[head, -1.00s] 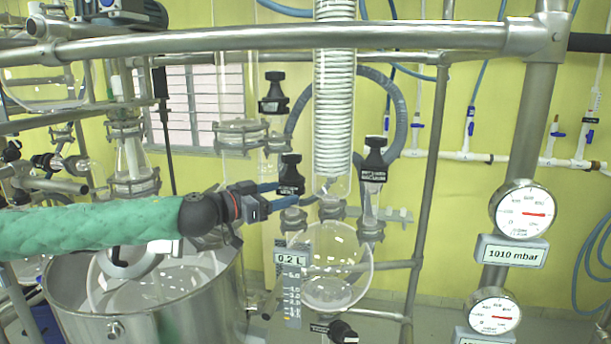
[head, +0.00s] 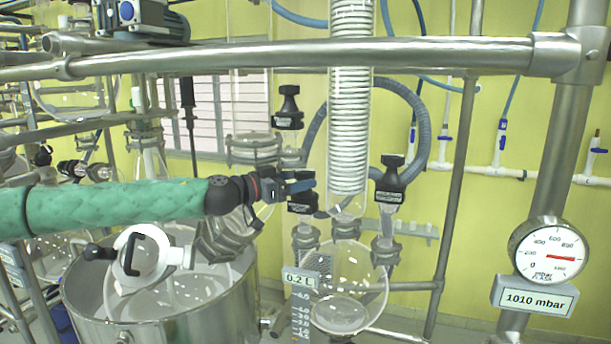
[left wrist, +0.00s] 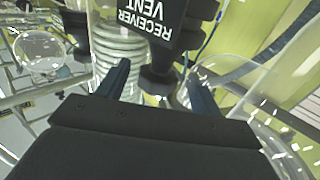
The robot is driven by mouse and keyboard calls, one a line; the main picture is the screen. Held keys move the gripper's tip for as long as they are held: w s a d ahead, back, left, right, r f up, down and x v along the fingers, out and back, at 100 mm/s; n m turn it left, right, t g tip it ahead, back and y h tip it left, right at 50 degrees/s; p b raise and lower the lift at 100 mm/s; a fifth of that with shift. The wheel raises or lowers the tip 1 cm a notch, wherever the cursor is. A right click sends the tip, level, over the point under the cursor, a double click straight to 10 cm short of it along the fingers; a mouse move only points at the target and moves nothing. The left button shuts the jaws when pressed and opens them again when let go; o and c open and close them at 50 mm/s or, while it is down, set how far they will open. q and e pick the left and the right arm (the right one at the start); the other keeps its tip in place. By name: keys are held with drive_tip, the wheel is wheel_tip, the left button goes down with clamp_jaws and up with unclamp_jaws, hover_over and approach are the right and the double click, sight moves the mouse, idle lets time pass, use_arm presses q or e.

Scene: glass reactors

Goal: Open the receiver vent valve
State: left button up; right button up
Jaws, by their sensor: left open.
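The receiver vent valve has a black label plate reading "RECEIVER VENT" upside down in the left wrist view (left wrist: 160,22). Its black knob (left wrist: 158,80) stands between my two finger tips, with gaps visible on both sides. In the head view the valve's label plate (head: 303,209) shows just below my left gripper (head: 303,182), whose blue fingers cover most of the knob. My left gripper (left wrist: 160,85) is open around the knob. The valve sits above the round glass receiver (head: 345,300). My right gripper is in neither view.
A similar black-knobbed valve (head: 391,180) stands to the right, and another (head: 288,108) above. The coiled glass condenser (head: 350,100) rises close beside the gripper. A steel rail (head: 300,53) crosses above my arm. A steel vessel (head: 180,325) stands below it.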

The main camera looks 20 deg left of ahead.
use_arm(q)
drive_tip(key=shift+x, duration=1)
drive_tip(key=shift+p, duration=0.35)
drive_tip(key=shift+w, duration=0.1)
drive_tip(key=shift+w+d, duration=0.1)
drive_tip(key=shift+d, duration=0.1)
drive_tip(key=c, duration=1)
